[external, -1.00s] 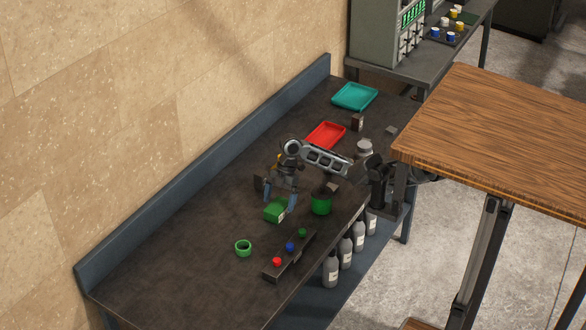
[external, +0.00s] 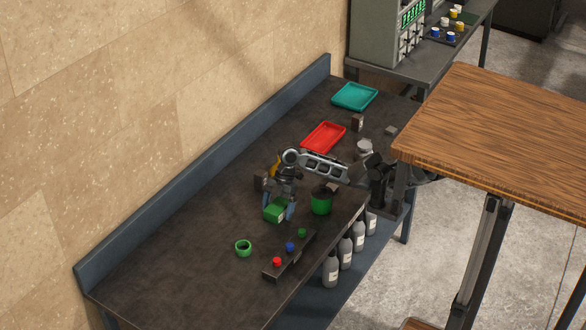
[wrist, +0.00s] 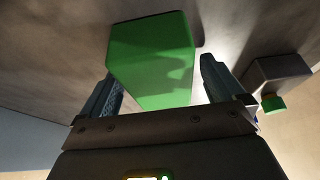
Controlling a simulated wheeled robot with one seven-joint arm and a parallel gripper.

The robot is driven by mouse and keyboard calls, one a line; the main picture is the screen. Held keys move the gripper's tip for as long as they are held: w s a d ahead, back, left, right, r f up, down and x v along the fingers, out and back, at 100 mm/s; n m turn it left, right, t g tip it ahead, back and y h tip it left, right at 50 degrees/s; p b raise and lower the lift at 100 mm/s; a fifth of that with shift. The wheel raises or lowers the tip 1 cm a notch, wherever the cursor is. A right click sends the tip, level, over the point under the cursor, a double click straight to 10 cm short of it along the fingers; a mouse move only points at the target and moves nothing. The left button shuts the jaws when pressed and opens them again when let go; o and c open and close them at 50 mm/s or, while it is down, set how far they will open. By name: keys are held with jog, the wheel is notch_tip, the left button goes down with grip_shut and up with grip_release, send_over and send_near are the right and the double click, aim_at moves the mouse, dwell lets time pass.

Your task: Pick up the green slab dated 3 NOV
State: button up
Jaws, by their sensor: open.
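In the wrist view the green slab (wrist: 152,50) sits between the two blue fingers. My gripper (external: 279,210) is lowered around it, one finger on each side. In the wrist view my gripper (wrist: 160,85) is open, with a gap visible between the right finger and the slab. The left finger looks close to the slab; I cannot tell if it touches.
A green cylinder (external: 321,203) stands close right of the slab. A dark button strip (external: 290,256) with red, blue and green buttons lies in front. A green ring (external: 243,248) lies front left. Red (external: 323,138) and teal (external: 355,96) trays lie behind. The bench's left front is clear.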

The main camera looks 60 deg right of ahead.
jog(key=shift+c, duration=0.4)
jog(key=c, duration=1.2)
